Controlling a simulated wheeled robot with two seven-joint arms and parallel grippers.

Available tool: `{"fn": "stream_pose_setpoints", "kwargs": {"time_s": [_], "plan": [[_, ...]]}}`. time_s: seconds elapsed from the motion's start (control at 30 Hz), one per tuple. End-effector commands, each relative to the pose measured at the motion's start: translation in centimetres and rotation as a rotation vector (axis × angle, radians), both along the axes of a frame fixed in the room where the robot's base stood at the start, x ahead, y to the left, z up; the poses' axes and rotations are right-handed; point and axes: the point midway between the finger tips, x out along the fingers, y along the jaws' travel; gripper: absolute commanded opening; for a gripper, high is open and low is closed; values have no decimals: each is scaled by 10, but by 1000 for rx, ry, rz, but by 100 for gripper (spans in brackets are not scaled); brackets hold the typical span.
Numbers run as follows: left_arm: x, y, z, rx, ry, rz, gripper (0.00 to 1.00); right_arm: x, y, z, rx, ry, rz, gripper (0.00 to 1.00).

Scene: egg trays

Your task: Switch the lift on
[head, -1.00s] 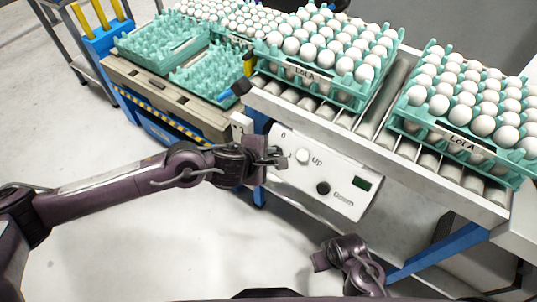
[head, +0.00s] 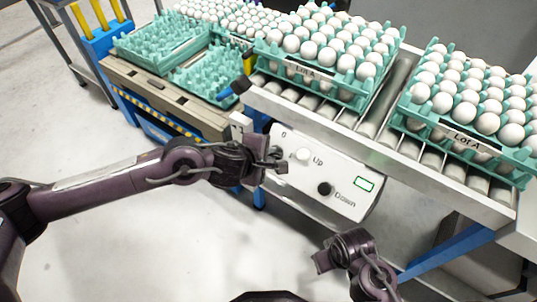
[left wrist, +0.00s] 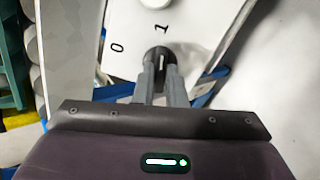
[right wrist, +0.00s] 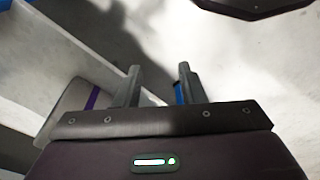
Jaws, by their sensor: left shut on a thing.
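The white control panel (head: 335,195) carries a rotary switch, a white Up button (head: 304,155), a black Down button (head: 324,188) and a small display (head: 364,184), which is lit with a green edge. My left gripper (head: 279,160) is at the panel's left end and hides the switch in the head view. In the left wrist view its fingers are shut on the dark switch knob (left wrist: 160,56). The knob's white mark points towards the "1". My right gripper (head: 322,262) is low in front of the panel; the right wrist view shows its fingers (right wrist: 158,70) apart and empty.
Teal trays of white eggs labelled Lot A (head: 300,70) stand on the roller conveyor (head: 365,125) above the panel. Empty teal trays (head: 205,82) are on the left. Bare floor (head: 150,240) lies in front.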

Motion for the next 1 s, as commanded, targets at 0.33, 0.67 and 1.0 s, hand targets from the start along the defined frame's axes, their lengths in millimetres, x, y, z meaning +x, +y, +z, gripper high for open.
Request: {"fn": "stream_pose_setpoints", "kwargs": {"time_s": [0.33, 0.67, 1.0], "plan": [[0, 0, -1, 22, -16, -26, 0, -1, 2, 17, 1, -7, 10, 36], [0, 0, -2, 45, -34, -52, 0, -2, 3, 33, 4, -19, 19, 36], [0, 0, -1, 84, -63, -97, 0, 3, 21, 22, 49, -92, 52, 36]]}}
